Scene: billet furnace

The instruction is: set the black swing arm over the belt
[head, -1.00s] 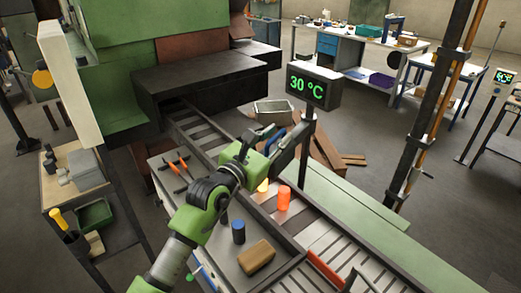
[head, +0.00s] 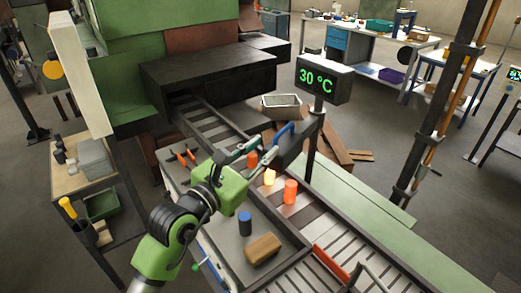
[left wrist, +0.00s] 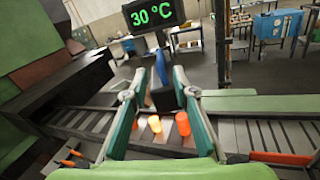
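In the left wrist view the handle (left wrist: 161,68) and the dark arm end (left wrist: 163,98) show between the fingers, beyond or level with the tips. My left gripper (head: 262,142) is open, its green fingers (left wrist: 158,85) apart and not visibly touching the handle. Glowing orange billets (head: 290,191) stand on the belt below. My right gripper does not show.
The temperature display (head: 323,80) reads 30 °C above the post. The dark furnace mouth (head: 205,80) is behind.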

